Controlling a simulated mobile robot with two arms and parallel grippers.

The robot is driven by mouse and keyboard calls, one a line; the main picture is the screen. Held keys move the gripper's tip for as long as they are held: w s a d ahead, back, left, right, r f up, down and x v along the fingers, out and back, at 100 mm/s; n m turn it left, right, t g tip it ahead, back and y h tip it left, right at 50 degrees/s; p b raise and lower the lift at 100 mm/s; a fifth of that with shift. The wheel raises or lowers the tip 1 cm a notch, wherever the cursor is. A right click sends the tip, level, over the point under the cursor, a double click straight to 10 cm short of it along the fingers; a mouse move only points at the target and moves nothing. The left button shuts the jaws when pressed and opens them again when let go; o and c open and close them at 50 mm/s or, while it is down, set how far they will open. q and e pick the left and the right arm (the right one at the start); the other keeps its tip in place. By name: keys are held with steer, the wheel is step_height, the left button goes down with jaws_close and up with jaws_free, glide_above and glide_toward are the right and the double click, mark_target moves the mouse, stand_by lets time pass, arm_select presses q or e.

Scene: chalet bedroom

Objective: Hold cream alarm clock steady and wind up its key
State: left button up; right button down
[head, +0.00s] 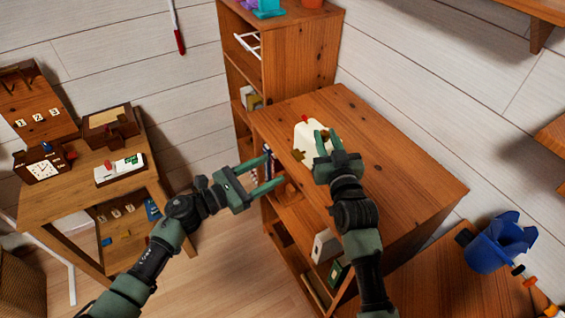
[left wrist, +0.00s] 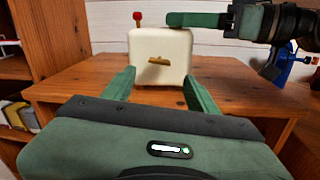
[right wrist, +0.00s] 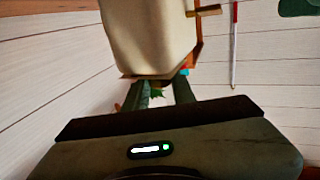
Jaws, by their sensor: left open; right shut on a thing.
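The cream alarm clock (head: 308,136) stands on top of the low wooden shelf unit, with a red knob on its top. In the left wrist view the clock (left wrist: 160,50) shows a brass key (left wrist: 159,61) on the face towards that camera. My right gripper (head: 334,140) is shut on the clock at its right side; the clock fills the upper right wrist view (right wrist: 150,40). My left gripper (head: 274,178) is open and empty, in front of the key and apart from it. The clock hides part of the right fingers in the right wrist view.
The shelf top (head: 400,160) is clear to the right of the clock. A taller shelf (head: 320,50) rises behind it. A wooden desk (head: 75,190) with several small items stands at the left.

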arm_select(q)
steer(key=shift+v, duration=2.35)
arm_select(e)
steer(key=c, duration=1.1)
jaws_free()
